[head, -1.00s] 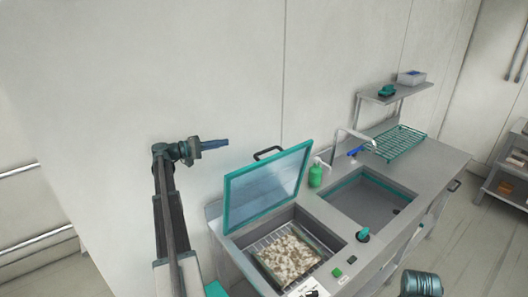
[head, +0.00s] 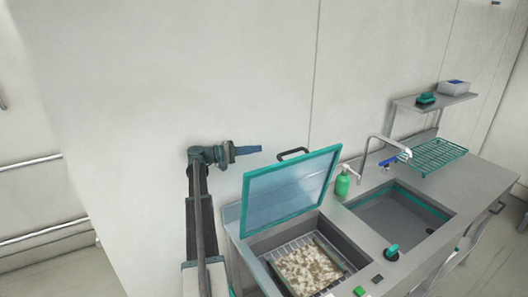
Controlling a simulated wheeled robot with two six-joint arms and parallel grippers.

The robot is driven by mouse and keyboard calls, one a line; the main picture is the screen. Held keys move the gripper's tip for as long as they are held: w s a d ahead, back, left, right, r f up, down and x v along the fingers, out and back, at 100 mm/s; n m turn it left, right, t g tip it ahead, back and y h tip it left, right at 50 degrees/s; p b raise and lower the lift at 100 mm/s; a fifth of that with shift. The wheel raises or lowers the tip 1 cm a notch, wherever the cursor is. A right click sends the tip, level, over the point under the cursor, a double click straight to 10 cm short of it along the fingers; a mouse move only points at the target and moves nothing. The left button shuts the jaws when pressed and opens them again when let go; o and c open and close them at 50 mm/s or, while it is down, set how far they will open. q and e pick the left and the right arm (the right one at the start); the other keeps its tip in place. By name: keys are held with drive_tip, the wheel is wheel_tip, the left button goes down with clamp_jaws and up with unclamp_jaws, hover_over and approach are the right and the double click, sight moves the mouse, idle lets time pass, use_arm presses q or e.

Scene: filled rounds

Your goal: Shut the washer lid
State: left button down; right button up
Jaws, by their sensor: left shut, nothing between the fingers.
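The washer lid (head: 290,187) stands raised, a clear pane in a teal frame with a dark handle (head: 293,153) at its top edge. Below it the washer basin (head: 258,245) is open and holds a rack with a brown-and-white speckled item (head: 307,268). My left gripper (head: 250,150) is shut and empty, pointing right, just left of the lid handle and near the lid's upper left corner. It looks apart from the lid, though depth is hard to judge. My right gripper is not in view.
A green soap bottle (head: 342,183) stands right of the lid, beside a sink (head: 395,219) with a tall faucet (head: 369,143). A teal drying rack (head: 433,156) and a raised shelf (head: 432,102) are farther right. A wall rises behind the counter.

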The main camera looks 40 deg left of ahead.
use_arm(q)
drive_tip(key=w+d, duration=0.6)
drive_tip(key=d, duration=0.2)
drive_tip(key=shift+w, duration=0.15)
drive_tip(key=shift+d, duration=0.1)
